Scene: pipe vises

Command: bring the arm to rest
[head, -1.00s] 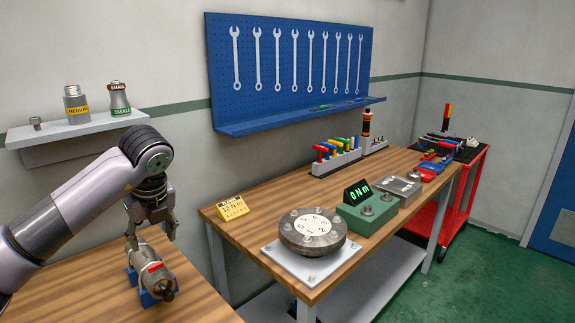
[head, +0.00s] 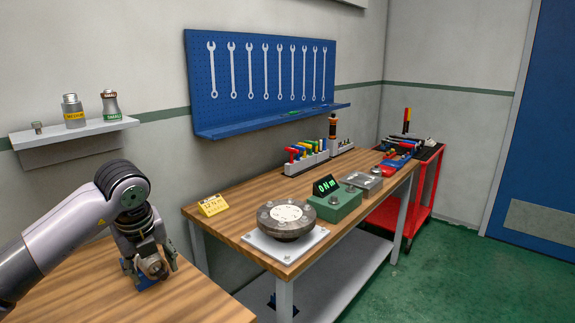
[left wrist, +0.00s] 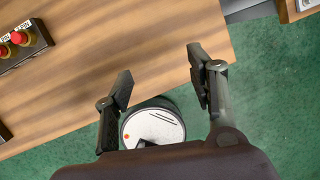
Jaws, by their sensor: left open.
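My left arm comes in from the left in the head view, bent at a dark elbow joint. My left gripper (head: 150,268) points down over the near wooden table. In the left wrist view its two black fingers (left wrist: 160,85) are spread apart with nothing between them. The gripper hides most of the blue cradle (head: 146,284) on the near table. The grey tool in that cradle is largely hidden in the head view. My right gripper is not in view.
The near table (head: 195,300) is mostly bare. A button box (left wrist: 20,42) with red buttons shows in the left wrist view. The far bench (head: 230,228) holds a round flange (head: 285,220) and a green torque display box (head: 335,206). A red cart (head: 412,200) stands beyond.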

